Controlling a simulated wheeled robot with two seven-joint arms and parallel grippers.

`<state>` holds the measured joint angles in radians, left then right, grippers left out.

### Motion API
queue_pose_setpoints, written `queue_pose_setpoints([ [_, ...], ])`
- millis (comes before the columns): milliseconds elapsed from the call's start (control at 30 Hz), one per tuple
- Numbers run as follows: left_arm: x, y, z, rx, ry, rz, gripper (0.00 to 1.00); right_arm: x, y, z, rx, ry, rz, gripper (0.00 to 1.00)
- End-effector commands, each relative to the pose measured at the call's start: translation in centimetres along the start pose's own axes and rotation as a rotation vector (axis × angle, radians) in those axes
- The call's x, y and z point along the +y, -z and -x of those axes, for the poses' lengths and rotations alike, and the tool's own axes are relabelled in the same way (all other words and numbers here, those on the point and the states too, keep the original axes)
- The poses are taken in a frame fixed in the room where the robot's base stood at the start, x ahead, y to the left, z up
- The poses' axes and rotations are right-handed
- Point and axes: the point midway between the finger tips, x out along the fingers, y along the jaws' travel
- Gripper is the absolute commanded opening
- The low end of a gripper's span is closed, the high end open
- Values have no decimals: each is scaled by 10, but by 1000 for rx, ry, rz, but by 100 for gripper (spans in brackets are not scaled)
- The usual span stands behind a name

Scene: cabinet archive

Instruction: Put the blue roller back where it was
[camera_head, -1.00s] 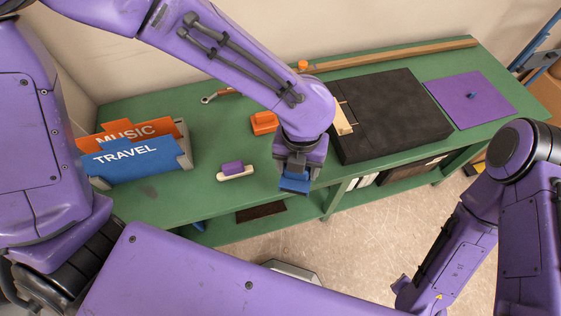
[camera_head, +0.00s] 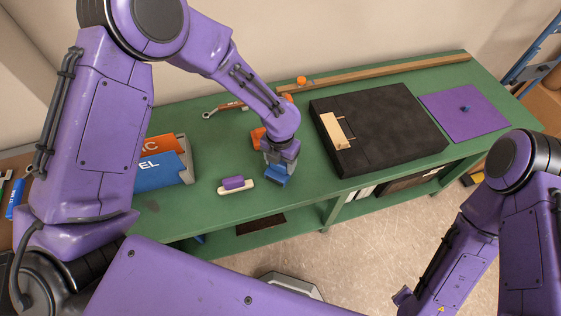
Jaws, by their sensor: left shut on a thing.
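My left gripper (camera_head: 279,163) points down over the front part of the green table, shut on a blue block-like thing, which I take to be the blue roller (camera_head: 276,180). Only its lower part shows below the fingers; I cannot tell whether it touches the table. A purple roller (camera_head: 233,182) on a cream base lies just left of it. An orange roller (camera_head: 257,136) lies behind, partly hidden by my left arm. My right arm hangs at the lower right, away from the table; its fingers cannot be made out.
The green table (camera_head: 200,205) holds a black case (camera_head: 385,120) with a wooden piece (camera_head: 335,131) on its left part, a purple mat (camera_head: 462,111), and a file holder with a blue folder (camera_head: 160,172) and an orange folder (camera_head: 168,147). A wrench (camera_head: 212,112) lies at the back.

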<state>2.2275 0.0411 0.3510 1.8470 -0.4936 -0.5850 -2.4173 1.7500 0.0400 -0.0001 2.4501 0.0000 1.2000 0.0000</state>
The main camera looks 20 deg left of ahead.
Motion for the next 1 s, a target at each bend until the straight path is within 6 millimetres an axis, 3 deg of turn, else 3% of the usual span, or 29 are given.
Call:
queue_pose_setpoints([
  [100,0,0,-12,-2,0,-1,35,0,0,1,0,0,0,37],
  [433,0,0,-15,-2,1,1,35,0,0,-1,0,0,0,37],
  [467,0,0,-16,-2,1,1,67,0,0,-1,0,0,0,37],
  [533,0,0,-15,-2,1,2,89,0,0,0,0,0,0,37],
  [833,0,0,-13,-3,1,1,89,0,0,0,0,0,0,37],
  [1000,0,-2,12,-6,2,4,89,0,0,-1,0,0,0,37],
])
